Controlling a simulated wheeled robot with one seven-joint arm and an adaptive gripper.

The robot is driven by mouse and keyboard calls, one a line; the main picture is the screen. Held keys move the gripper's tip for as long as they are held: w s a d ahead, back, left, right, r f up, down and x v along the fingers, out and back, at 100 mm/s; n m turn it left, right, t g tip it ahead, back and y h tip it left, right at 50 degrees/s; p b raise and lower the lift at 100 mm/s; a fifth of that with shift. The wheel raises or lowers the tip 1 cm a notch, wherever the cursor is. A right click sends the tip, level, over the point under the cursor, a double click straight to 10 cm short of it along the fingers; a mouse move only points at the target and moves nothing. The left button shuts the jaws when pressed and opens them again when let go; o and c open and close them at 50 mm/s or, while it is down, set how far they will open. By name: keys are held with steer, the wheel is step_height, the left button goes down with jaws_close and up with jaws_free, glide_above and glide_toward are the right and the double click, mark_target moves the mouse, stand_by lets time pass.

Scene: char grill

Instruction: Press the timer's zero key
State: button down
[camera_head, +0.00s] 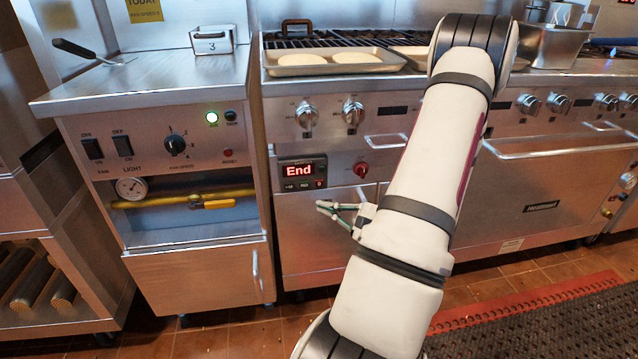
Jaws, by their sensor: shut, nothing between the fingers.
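The timer (300,172) is a small dark panel on the front of the grill. Its red display (299,170) reads "End". Below the display is a row of small keys; the rightmost, a red key (320,184), seems to be the zero key, but its mark is too small to read surely. My gripper (320,207) is shut and empty. In the picture its fingertips are just below the timer's right end, pointing left. I cannot tell how far they are from the panel's face.
A red knob (361,169) sits right of the timer, close to my arm. Two burner knobs (330,113) are above. A steel cabinet (205,272) with a yellow gas pipe (185,199) stands left. A tray (331,67) rests on the grill top.

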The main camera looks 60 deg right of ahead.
mark_target(319, 183)
steer(key=w+d, duration=0.4)
steer(key=d, duration=0.1)
steer(key=shift+w+d, duration=0.15)
steer(key=shift+w, duration=0.1)
stand_by(1.4)
steer(key=shift+w+d, duration=0.25)
steer(key=shift+d, duration=0.05)
steer(key=shift+w+d, duration=0.25)
steer(key=shift+d, duration=0.05)
stand_by(0.8)
steer(key=shift+s+a, duration=0.5)
steer(key=shift+a, duration=0.15)
